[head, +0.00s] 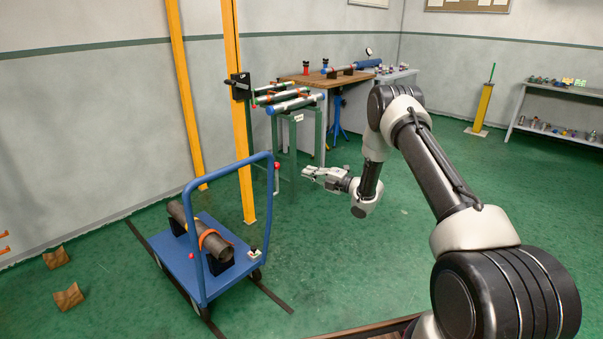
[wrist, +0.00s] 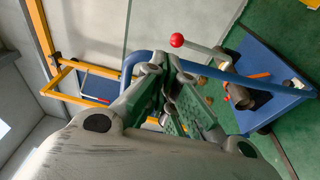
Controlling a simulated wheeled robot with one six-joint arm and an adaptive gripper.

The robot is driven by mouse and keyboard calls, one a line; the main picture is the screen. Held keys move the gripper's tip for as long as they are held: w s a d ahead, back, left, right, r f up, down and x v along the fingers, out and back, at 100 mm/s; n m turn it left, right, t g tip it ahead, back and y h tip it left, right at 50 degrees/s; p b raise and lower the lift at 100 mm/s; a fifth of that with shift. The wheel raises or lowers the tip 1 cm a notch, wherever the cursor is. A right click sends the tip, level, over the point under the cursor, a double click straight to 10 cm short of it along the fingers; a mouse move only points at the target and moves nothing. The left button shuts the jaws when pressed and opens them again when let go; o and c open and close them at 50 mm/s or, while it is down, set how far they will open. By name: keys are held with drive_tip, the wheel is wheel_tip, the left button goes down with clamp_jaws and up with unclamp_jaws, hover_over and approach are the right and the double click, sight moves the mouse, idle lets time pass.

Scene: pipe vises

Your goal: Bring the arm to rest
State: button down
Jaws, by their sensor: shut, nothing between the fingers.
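My gripper (head: 308,174) is at the end of my arm in the head view, held in the air over the green floor, to the right of the blue cart's handle. It points left. In the wrist view my gripper (wrist: 172,82) shows its fingers close together, with nothing seen between them. A lever with a red ball (wrist: 177,40) shows just beyond the fingertips in the wrist view; the red ball (head: 277,166) is left of my gripper in the head view. I cannot tell whether they touch.
The blue cart (head: 178,262) carries a dark pipe (head: 205,236) strapped on black supports. A green stand with pipes (head: 290,106) and a wooden workbench (head: 335,78) are behind. Yellow posts (head: 238,120) rise behind the cart. A grey shelf (head: 560,90) stands at right; the floor before it is clear.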

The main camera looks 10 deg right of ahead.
drive_tip(key=s+d+f+m+g+h, duration=0.2)
drive_tip(key=d+f+m+h, duration=0.25)
drive_tip(key=f, duration=0.25)
drive_tip(key=s+d+f+m+g+h, duration=0.25)
drive_tip(key=d+f+m+h, duration=0.2)
drive_tip(key=f, duration=0.25)
drive_tip(key=s+d+r+m+g+h, duration=0.4)
drive_tip(key=s+d+r+m, duration=0.2)
drive_tip(key=s+d+m, duration=0.3)
drive_tip(key=s+d+r+m+g+h, duration=0.2)
drive_tip(key=s+r+m+g, duration=0.3)
drive_tip(key=s+r, duration=1.25)
drive_tip(key=s+a+r+m+t, duration=0.2)
drive_tip(key=s+a+r, duration=0.1)
drive_tip(key=s+r, duration=0.6)
drive_tip(key=s+a+r+m+t+y, duration=0.1)
drive_tip(key=s+a+r+m+t, duration=0.1)
drive_tip(key=s+r, duration=0.7)
drive_tip(key=s+a+t, duration=0.1)
drive_tip(key=s+a, duration=0.1)
drive_tip(key=s, duration=0.3)
drive_tip(key=shift+s+r+m+y, duration=0.15)
drive_tip(key=shift+r+m+y, duration=0.15)
drive_tip(key=shift+r, duration=0.1)
